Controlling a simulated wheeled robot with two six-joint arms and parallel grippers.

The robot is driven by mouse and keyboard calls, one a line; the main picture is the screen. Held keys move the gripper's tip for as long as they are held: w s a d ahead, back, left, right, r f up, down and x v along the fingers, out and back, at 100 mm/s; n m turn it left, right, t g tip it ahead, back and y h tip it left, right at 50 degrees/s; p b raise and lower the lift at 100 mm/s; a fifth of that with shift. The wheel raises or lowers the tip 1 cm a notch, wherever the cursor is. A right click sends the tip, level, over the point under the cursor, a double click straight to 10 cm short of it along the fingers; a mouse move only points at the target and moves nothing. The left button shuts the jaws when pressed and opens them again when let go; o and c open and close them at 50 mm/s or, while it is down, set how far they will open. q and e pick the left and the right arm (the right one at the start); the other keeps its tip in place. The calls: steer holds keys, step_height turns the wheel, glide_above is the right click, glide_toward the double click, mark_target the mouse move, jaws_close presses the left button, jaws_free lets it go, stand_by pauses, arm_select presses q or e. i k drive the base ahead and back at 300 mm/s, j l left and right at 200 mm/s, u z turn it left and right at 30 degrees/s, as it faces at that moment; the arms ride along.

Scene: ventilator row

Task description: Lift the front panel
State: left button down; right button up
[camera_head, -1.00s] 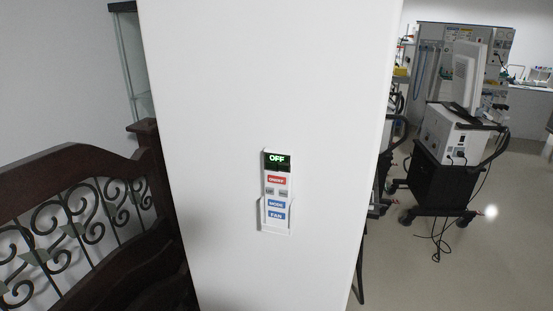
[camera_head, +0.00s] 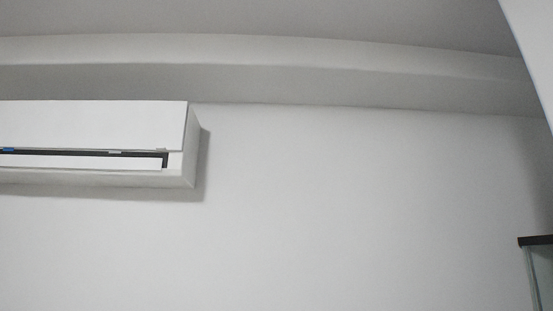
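A white wall-mounted air conditioner (camera_head: 185,165) is high on the wall at the left of the head view, its left part cut off by the picture edge. Its front panel (camera_head: 90,125) is a flat white board over the upper part of the unit. A dark slot runs below the panel, with a white flap (camera_head: 85,161) under it and a small blue spot near the left edge. The panel appears to hang down flat. Neither of my grippers is in view.
The wall (camera_head: 350,200) right of the unit is bare. A ceiling ledge (camera_head: 300,78) runs above it. A dark-topped glass cabinet (camera_head: 540,270) shows at the lower right. A pale slanted surface (camera_head: 535,45) cuts the upper right corner.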

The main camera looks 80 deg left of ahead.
mark_target(122, 126)
steer(key=u, duration=4.05)
